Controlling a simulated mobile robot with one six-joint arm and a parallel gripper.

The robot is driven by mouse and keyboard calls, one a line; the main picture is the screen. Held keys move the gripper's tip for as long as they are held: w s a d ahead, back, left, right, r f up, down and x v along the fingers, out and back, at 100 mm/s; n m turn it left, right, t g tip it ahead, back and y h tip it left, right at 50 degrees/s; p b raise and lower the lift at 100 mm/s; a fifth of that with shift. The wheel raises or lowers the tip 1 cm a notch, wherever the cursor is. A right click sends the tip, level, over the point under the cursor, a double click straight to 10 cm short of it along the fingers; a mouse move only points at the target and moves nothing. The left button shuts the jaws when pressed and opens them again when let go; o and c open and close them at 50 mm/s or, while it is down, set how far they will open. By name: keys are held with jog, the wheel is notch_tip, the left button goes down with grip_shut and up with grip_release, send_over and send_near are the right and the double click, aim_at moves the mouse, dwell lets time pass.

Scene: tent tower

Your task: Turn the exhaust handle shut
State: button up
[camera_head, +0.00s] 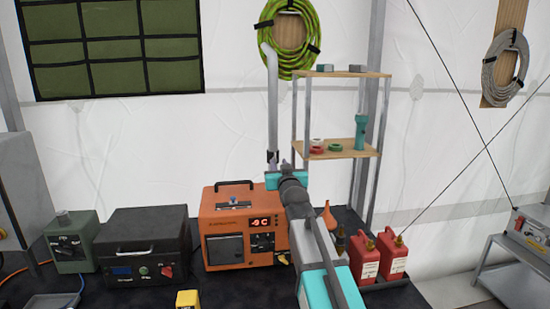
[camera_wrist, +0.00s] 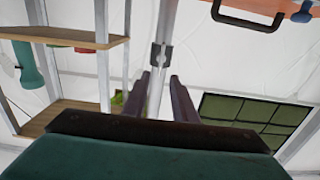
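The exhaust is a grey upright pipe (camera_head: 272,105) behind the orange heater box (camera_head: 232,247). A small dark fitting (camera_head: 272,157), which may be the handle, sits low on the pipe. In the wrist view, a grey bracket-like fitting (camera_wrist: 160,55) shows on the pipe, just beyond the fingertips. My gripper (camera_head: 287,163) is above the heater's right back corner, close to the pipe. In the wrist view, my gripper (camera_wrist: 162,80) has its two fingers apart, with the pipe seen between them. I cannot tell whether they touch it. The heater's display is lit.
A shelf rack (camera_head: 338,153) stands close on the right, with a teal flashlight-like object (camera_head: 361,132) on it. Red fuel cans (camera_head: 392,257) stand right of my arm. A black case (camera_head: 143,247) is left of the heater. A green hose coil (camera_head: 289,38) hangs behind.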

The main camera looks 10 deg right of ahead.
aim_at(275, 157)
jog(key=shift+w+p, duration=1.05)
jog(key=shift+w, duration=2.45)
grip_shut()
